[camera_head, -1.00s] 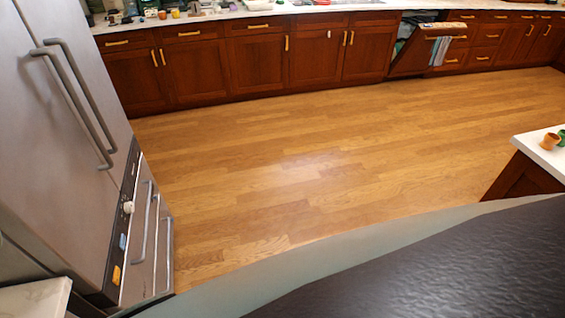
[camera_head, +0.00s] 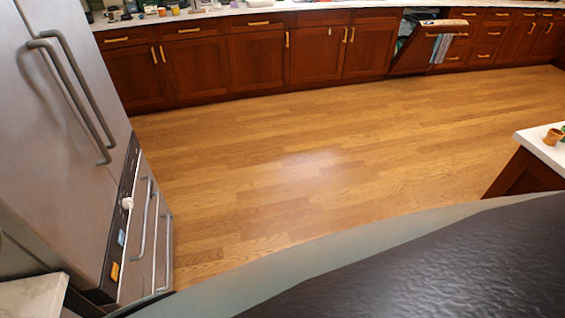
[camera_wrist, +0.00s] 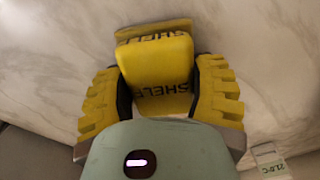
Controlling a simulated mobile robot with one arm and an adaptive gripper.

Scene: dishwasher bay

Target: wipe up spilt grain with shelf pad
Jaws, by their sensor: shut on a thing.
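In the wrist view my gripper (camera_wrist: 158,100) has its two yellow ridged fingers shut on a yellow shelf pad (camera_wrist: 158,68) marked "SHELF" in dark letters. The pad lies between the fingers and reaches out beyond them, over or against a pale marble surface (camera_wrist: 50,60). I cannot tell whether it touches that surface. A second yellow strip with the same lettering shows just past the pad; I cannot tell whether it is a reflection. No spilt grain can be made out in either current view. The gripper and pad are outside the head view.
A steel fridge (camera_head: 65,120) stands at the left. Dark wood cabinets (camera_head: 260,60) run along the back under a cluttered counter. A dishwasher door (camera_head: 415,55) hangs partly open. A white-topped counter (camera_head: 540,150) with cups is at the right. The wood floor (camera_head: 330,150) between is clear.

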